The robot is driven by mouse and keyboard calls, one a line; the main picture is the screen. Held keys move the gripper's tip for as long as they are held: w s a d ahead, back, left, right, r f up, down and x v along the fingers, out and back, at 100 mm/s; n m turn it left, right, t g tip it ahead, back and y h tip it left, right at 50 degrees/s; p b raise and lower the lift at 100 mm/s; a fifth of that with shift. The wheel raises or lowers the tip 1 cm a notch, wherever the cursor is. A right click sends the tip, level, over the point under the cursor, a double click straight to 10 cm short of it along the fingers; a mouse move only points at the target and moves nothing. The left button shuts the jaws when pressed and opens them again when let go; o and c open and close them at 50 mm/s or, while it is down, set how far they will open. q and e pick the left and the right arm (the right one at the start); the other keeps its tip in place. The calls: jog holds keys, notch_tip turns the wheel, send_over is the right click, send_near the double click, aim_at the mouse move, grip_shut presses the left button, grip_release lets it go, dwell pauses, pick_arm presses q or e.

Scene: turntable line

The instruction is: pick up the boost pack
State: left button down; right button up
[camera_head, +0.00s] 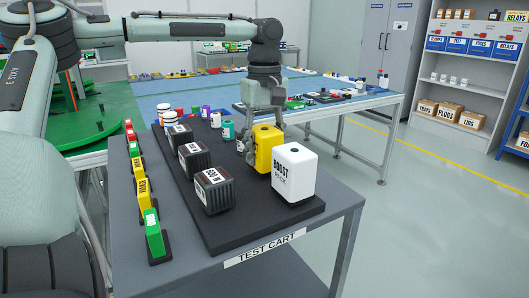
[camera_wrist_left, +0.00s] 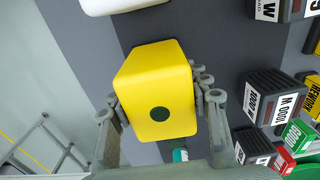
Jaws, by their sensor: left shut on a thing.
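The boost pack (camera_head: 294,174) is a white upright block with a dark round spot on top and "BOOST PACK" on its side. It stands at the front right of the dark board on the test cart. A yellow block (camera_head: 266,150) stands just behind it, with a dark spot on top. My left gripper (camera_head: 262,138) is shut on the yellow block, not on the white one. In the left wrist view the yellow block (camera_wrist_left: 156,92) sits between the fingers, and a white edge (camera_wrist_left: 124,4) shows at the top. I cannot tell whether the yellow block is lifted.
Several dark ribbed blocks (camera_head: 213,189) stand left of the yellow block. A row of coloured labelled pieces (camera_head: 152,232) lines the left of the test cart (camera_head: 310,246). Small jars (camera_head: 228,130) stand behind. A green turntable (camera_head: 90,118) is at the left.

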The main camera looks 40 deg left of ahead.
aim_at(265, 129)
pick_arm(q)
notch_tip(265, 129, up, 4)
jog(key=s+a+r, duration=0.3)
jog(key=a+r, duration=0.3)
jog(key=a, duration=0.5)
jog(key=shift+r, duration=0.4)
